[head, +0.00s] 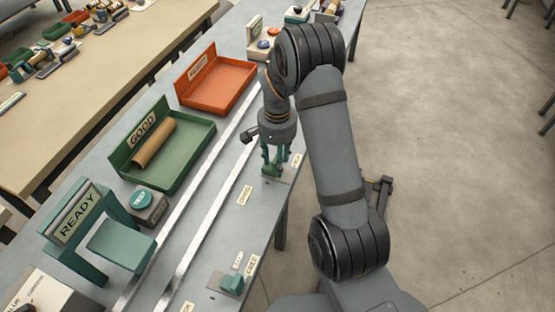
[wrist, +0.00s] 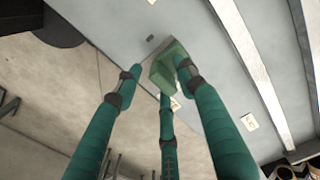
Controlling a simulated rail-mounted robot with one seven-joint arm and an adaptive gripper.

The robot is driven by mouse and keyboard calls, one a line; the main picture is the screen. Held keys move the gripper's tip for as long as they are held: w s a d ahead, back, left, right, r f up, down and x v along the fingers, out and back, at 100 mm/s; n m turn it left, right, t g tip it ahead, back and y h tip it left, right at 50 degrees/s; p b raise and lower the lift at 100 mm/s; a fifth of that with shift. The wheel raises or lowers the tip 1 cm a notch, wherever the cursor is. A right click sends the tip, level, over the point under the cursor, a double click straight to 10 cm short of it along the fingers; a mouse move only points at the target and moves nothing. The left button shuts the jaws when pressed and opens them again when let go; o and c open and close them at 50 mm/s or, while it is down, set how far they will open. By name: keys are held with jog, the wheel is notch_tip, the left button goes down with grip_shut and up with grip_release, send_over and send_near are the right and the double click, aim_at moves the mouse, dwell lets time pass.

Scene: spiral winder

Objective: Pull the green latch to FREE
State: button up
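My gripper (head: 273,172) points down at the bench's right edge in the head view. In the wrist view its three teal fingers (wrist: 158,80) are spread around a green latch block (wrist: 170,68) on a grey plate. The right finger overlaps the block, the middle finger is just below it, and a gap shows beside the left finger. I cannot tell whether any finger touches it. In the head view the fingers hide most of this latch. A second green latch (head: 232,284) sits nearer on the bench, beside a FREE label (head: 252,264).
Two pale rails (head: 196,233) run along the bench. Left of them are a green GOOD tray (head: 190,168) with a brown tube (head: 153,144), an orange tray (head: 222,85), a TEST button (head: 141,198) and a READY sign (head: 73,218). Open floor (head: 440,140) lies to the right.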

jog(key=shift+w, duration=0.1)
grip_shut()
dwell(0.4)
dwell(0.3)
